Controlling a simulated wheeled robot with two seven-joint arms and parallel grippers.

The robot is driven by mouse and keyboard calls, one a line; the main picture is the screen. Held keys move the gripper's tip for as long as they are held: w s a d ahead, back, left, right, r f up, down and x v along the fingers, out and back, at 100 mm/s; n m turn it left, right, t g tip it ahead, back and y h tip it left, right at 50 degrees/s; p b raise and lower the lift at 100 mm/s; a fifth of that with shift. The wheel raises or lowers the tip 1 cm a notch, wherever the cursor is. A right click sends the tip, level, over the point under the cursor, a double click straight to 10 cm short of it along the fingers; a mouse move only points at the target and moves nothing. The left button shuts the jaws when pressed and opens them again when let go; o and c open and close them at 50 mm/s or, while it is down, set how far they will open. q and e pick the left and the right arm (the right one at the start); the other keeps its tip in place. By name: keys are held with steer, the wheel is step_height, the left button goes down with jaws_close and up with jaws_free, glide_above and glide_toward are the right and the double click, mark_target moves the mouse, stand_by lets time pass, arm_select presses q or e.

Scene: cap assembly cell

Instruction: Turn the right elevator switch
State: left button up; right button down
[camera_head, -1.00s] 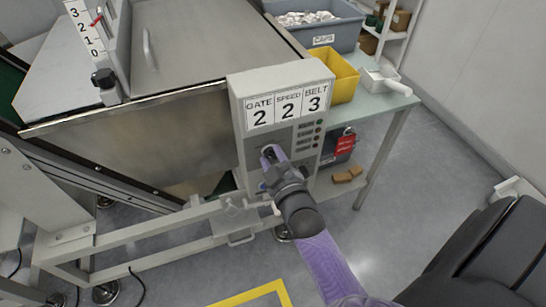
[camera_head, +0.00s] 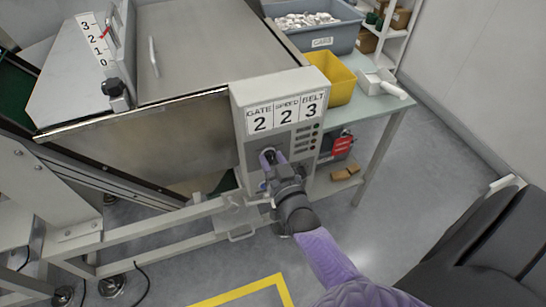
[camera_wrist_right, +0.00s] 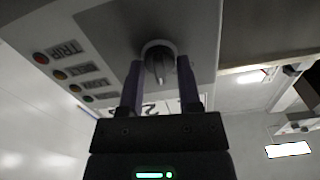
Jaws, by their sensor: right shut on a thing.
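The grey control box (camera_head: 244,165) stands at the middle of the head view, with a panel reading GATE 2, SPEED 2, BELT 3 (camera_head: 285,115). My right gripper (camera_head: 271,159) is at the box's front face, below the GATE number, shut on a dark rotary switch. In the right wrist view the switch knob (camera_wrist_right: 158,62) sits between the two purple fingers of my right gripper (camera_wrist_right: 160,88), its pointer toward the gripper body. The gripper partly hides the switch in the head view. My left gripper is in neither view.
Lamps labelled TRIP (camera_wrist_right: 40,58) and others sit beside the switch. A metal hopper (camera_head: 170,130) with a 0–3 scale (camera_head: 96,40) is at left. A yellow bin (camera_head: 334,78) and a CAPS bin (camera_head: 318,36) stand behind.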

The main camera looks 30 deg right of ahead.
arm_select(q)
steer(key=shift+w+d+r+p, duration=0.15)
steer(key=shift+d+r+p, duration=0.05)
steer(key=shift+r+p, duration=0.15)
arm_select(e)
steer(key=shift+d+m, duration=0.1)
steer(key=shift+m, duration=3.7)
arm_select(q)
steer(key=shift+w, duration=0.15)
arm_select(e)
steer(key=c, duration=0.6)
jaws_free()
steer(key=o, duration=0.3)
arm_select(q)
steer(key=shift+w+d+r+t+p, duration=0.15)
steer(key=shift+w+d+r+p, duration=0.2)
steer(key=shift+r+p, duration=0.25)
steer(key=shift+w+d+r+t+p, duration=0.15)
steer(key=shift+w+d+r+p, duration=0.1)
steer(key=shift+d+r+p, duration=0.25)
arm_select(e)
steer(key=v, duration=1)
